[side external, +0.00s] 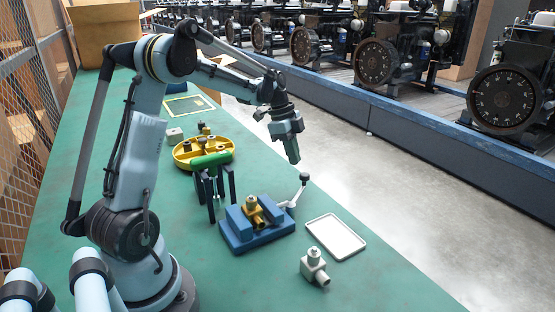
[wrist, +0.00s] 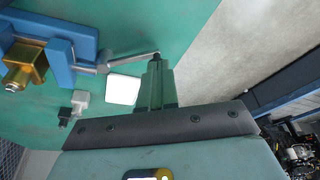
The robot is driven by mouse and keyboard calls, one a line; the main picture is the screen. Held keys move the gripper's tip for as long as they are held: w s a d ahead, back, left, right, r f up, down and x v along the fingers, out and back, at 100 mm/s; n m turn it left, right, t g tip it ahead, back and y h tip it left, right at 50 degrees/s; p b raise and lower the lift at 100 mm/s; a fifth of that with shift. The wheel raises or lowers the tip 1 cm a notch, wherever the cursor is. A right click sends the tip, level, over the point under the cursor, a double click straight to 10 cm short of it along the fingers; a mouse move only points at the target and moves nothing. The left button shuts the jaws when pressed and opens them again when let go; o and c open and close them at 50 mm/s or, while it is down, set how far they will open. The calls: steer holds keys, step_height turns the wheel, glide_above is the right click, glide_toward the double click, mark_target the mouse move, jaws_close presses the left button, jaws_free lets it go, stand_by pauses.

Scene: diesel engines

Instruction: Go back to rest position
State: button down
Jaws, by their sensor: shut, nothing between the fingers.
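My gripper (side external: 294,158) is shut and empty. It hangs in the air at the right edge of the green table (side external: 95,200), above and behind the blue vise. In the wrist view my gripper's closed fingers (wrist: 157,68) point up the picture, with nothing between them. The blue vise (side external: 237,231) holds a brass fitting (side external: 257,214); both show at the upper left of the wrist view, the vise (wrist: 62,75) around the fitting (wrist: 22,65). The vise's grey lever (side external: 298,192) sticks up on its right, below my gripper and apart from it in the side view.
A white tray (side external: 336,237) and a grey fitting (side external: 314,266) sit right of the vise. A green cylinder (side external: 210,160) rests on a dark stand (side external: 211,192). A yellow round tray (side external: 184,162) with parts stands behind. A cardboard box (side external: 104,30) is at the far end.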

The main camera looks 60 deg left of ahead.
steer(key=w+v, duration=0.1)
steer(key=v, duration=0.5)
steer(key=s+d+r+n+t+y, duration=0.1)
steer(key=s+d+r+n, duration=0.15)
steer(key=d, duration=0.35)
steer(key=s+d+r+n+t+y, duration=0.1)
steer(key=s+d+n, duration=0.2)
steer(key=d, duration=0.3)
steer(key=s+d+f+n+t, duration=0.3)
steer(key=s+d+f+n, duration=0.1)
steer(key=s+d+n, duration=0.2)
steer(key=s+d, duration=0.1)
steer(key=d, duration=0.1)
steer(key=shift+s+d+f+y, duration=0.25)
steer(key=shift+s+d+y, duration=0.1)
steer(key=shift+s+y, duration=0.05)
